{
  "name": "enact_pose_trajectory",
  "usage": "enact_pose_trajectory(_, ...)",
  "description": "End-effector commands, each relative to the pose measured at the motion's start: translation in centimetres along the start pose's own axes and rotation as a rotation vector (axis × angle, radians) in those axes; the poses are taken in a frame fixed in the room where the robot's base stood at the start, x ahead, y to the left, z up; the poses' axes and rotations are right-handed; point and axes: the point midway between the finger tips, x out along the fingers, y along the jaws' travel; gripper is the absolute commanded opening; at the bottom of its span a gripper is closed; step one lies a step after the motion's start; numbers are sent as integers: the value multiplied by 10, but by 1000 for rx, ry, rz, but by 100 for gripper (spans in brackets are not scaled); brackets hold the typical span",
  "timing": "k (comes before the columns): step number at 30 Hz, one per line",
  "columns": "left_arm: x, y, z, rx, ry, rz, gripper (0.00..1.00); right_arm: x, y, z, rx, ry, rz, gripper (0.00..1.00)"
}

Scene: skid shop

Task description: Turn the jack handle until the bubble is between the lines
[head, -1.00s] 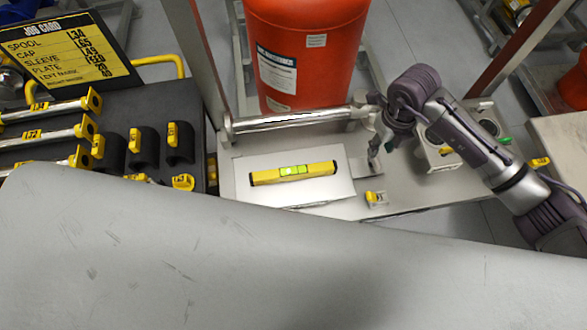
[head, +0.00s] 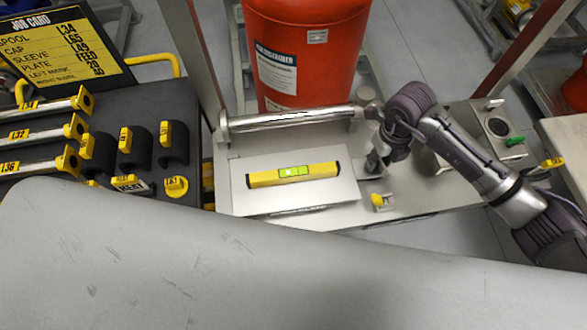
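A yellow spirit level (head: 293,174) with a bright green vial lies on a pale metal plate (head: 300,199) in the middle of the head view. The bubble is too small to place against the lines. My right gripper (head: 374,160) points down just right of the plate, beside a small metal fitting at its edge. Its fingers are small, dark and partly hidden by my wrist, so I cannot tell whether they are open or shut. I cannot make out the jack handle clearly there. My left gripper is out of view.
A large red cylinder (head: 304,55) stands behind a metal bar (head: 290,119). A black tray (head: 150,95) at left holds yellow-tagged parts below a job card (head: 65,50). A small yellow-topped part (head: 380,201) sits near the front edge. A grey surface fills the foreground.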

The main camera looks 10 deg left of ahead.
Motion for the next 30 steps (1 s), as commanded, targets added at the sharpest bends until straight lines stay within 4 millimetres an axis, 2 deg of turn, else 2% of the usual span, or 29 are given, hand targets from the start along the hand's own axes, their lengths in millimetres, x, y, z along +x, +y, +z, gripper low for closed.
enact_pose_trajectory(4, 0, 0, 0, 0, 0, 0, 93, 0, 0, 0, 0, 0, 0, 34)
enact_pose_trajectory(10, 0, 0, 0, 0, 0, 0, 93, 0, 0, 0, 0, 0, 0, 1)
enact_pose_trajectory(16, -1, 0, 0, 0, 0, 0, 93, 0, 0, 0, 9, 0, 0, 0)
enact_pose_trajectory(24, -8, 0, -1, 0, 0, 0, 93, -1, 0, 0, 284, 0, 0, 0)
enact_pose_trajectory(30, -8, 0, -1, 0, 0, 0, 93, 0, 0, 0, 304, 0, -1, 0)
